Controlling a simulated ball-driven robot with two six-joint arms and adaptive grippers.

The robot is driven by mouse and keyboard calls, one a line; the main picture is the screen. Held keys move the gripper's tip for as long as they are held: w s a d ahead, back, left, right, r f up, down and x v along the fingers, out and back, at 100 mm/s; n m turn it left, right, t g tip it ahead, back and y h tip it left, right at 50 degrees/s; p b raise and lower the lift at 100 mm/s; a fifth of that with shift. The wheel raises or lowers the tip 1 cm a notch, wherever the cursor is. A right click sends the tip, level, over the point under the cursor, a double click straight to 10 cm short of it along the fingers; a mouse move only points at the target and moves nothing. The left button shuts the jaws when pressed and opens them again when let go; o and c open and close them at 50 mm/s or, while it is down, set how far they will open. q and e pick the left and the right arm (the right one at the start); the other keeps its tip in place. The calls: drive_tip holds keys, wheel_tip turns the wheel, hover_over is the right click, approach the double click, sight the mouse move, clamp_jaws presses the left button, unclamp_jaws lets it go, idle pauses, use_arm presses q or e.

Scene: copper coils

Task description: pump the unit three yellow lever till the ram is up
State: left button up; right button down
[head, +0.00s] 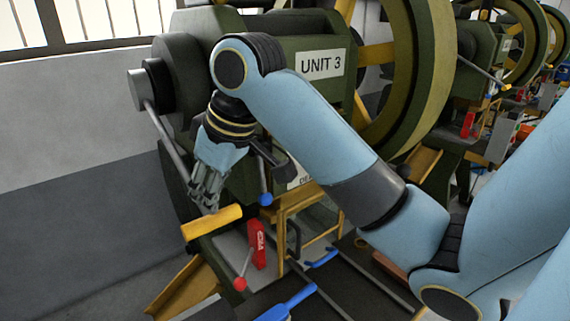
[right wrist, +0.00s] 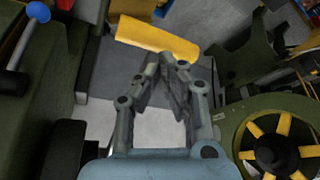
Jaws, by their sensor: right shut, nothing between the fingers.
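The press marked UNIT 3 (head: 321,64) is dark green and fills the middle of the head view. Its yellow lever (head: 212,222) is a thick bar, lying nearly level at the lower left. It also shows at the top of the right wrist view (right wrist: 158,40). My right gripper (head: 208,207) is shut and empty, pointing down with its fingertips just over the lever. In the right wrist view the closed fingertips (right wrist: 176,60) are close to the lever's lower edge; I cannot tell whether they touch it. I cannot make out the ram. My left gripper is not in view.
A red lever with a red ball (head: 257,245) stands close below the yellow bar. A blue ball knob (head: 266,199) is to its right. Blue-handled tools (head: 290,302) lie at the bottom. A yellow-spoked flywheel (head: 440,70) and more presses stand to the right. The floor at left is clear.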

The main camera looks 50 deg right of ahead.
sight(211, 215)
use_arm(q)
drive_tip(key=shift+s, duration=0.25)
use_arm(e)
drive_tip(key=shift+f, duration=0.15)
drive_tip(key=shift+f, duration=1.4)
drive_tip(key=x, duration=0.1)
drive_tip(key=b+x, duration=0.1)
drive_tip(key=x, duration=0.1)
drive_tip(key=d+b+x, duration=0.1)
drive_tip(key=x, duration=0.1)
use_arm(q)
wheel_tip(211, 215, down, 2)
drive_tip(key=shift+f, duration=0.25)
use_arm(e)
drive_tip(key=shift+w+f, duration=0.15)
drive_tip(key=shift+f, duration=0.25)
